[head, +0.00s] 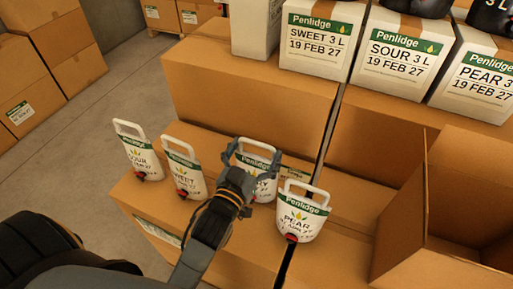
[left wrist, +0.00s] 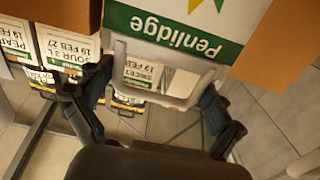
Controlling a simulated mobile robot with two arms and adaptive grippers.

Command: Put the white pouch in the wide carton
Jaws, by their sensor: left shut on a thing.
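Several white pouches with loop handles, green Penlidge bands and red taps are on the brown cartons: one labelled sour (head: 144,160), one sweet (head: 187,177), one pear (head: 302,217), and one partly hidden behind my gripper (head: 265,163). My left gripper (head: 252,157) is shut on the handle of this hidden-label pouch. In the left wrist view its Penlidge band (left wrist: 175,40) and white handle sit between my fingers. Whether it touches the carton below, I cannot tell. An open brown carton (head: 402,225) with raised flaps is at the right. My right gripper is not in view.
White boxes labelled sweet (head: 315,45), sour (head: 395,50) and pear (head: 480,80) stand on brown cartons (head: 245,95) at the back, with dark objects above. More cartons (head: 45,60) are stacked at the left. Grey floor (head: 110,80) is clear between.

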